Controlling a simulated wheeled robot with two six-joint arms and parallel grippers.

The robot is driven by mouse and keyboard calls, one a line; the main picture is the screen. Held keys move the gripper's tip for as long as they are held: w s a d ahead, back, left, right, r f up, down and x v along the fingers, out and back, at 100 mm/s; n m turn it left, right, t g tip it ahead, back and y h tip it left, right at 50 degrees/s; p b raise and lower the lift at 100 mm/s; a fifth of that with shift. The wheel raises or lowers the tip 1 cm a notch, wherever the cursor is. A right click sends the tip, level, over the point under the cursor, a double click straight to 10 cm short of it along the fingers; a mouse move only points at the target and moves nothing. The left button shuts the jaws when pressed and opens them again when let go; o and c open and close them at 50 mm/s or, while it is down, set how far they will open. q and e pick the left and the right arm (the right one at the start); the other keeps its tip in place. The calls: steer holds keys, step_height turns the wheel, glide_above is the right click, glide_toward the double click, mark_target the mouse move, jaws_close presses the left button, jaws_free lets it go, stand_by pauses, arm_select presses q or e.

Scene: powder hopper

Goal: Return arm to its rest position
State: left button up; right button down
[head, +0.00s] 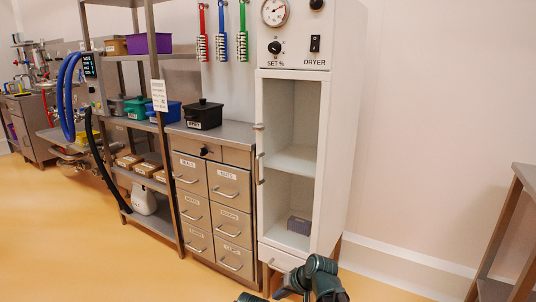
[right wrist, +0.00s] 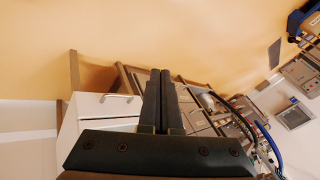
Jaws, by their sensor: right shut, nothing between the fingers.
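My right gripper (right wrist: 160,73) shows in the right wrist view with its two dark fingers together, shut and empty. In the head view, dark teal parts of my arm show at the bottom, in front of the foot of the white dryer cabinet (head: 342,130). The fingertips cannot be made out there. In the right wrist view the scene is turned, and a white cabinet (right wrist: 100,108) lies to the left of the fingers. My left gripper is not in view.
A grey drawer cabinet (head: 228,157) with a black box (head: 204,115) on top stands left of the dryer. Further left are metal shelves with bins and blue hoses (head: 67,95). A metal table frame (head: 507,230) stands at the right. Open floor (head: 90,240) lies at the left.

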steer(key=s+d+f+g+h, duration=0.2)
steer(key=s+d+h, duration=0.1)
steer(key=s+d, duration=0.4)
steer(key=s+d+f+g+h, duration=0.1)
steer(key=s+d+f+h, duration=0.1)
steer(key=s+d, duration=0.55)
steer(key=s+a+r+n+g+h, duration=0.15)
steer(key=s+a+n, duration=0.35)
steer(key=a, duration=0.7)
arm_select(q)
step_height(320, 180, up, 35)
steer(key=p, duration=3.5)
arm_select(e)
step_height(320, 180, up, 34)
steer(key=m, duration=0.1)
steer(key=shift+s, duration=0.3)
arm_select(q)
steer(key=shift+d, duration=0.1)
arm_select(e)
steer(key=shift+d, duration=0.1)
